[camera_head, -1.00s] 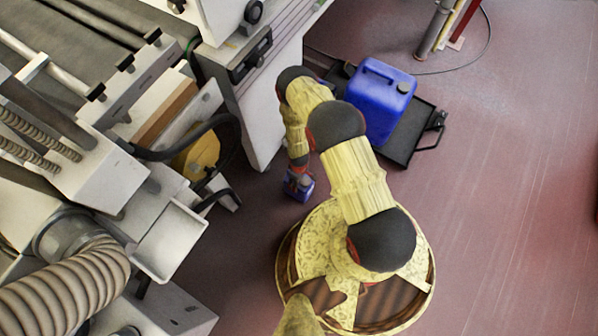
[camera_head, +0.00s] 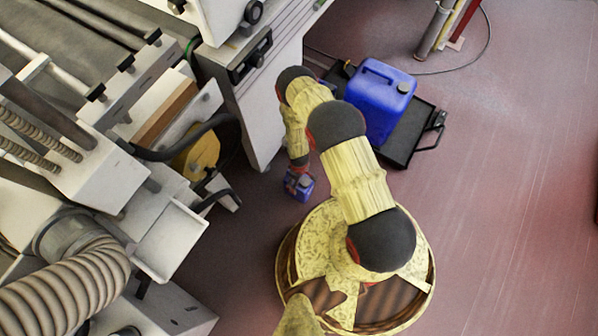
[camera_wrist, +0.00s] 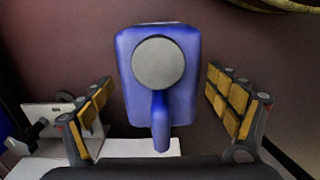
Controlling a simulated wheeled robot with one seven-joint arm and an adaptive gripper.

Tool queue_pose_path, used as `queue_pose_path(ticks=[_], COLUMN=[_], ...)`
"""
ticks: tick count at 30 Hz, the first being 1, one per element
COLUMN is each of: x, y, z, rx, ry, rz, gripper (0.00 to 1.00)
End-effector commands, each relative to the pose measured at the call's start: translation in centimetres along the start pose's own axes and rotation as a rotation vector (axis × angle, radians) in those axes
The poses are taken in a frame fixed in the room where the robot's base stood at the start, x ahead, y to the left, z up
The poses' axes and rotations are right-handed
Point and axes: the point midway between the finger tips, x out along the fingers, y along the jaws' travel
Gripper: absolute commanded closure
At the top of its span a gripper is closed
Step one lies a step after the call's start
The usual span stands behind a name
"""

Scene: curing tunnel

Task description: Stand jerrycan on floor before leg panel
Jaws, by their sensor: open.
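A small blue jerrycan (camera_head: 304,189) is low by the floor in front of the pale leg panel (camera_head: 262,112) of the machine. The wrist view looks down on the jerrycan (camera_wrist: 128,88), with its round grey cap and its handle towards the bottom of the picture. It looks upright; its base is hidden. My gripper (camera_head: 297,177) is over it, pointing down. In the wrist view my gripper (camera_wrist: 160,80) is open, one padded finger on each side of the jerrycan, with a visible gap on both sides.
A larger blue canister (camera_head: 380,102) stands on a black trolley (camera_head: 408,140) to the right of my arm. A yellow part (camera_head: 197,157) and a dark hose lie left of the panel. Open red floor (camera_head: 510,210) extends to the right.

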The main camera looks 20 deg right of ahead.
Motion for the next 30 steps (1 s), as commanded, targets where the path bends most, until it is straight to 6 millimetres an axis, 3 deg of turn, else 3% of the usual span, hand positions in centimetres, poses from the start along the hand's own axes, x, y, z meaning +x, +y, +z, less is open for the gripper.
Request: queue_pose_path(ticks=[15,23,26,30], x=[-9.5,-11.9,-13.3,-18.3], y=[0.1,0.1,0.7,3.0], z=[-0.1,-0.1,-1.0,-4.2], rx=[0.000,0.000,0.008,0.038], ry=[0.001,0.001,0.008,0.035], rz=[0.001,0.001,0.006,0.024], gripper=[0.10,0.10,0.10,0.10])
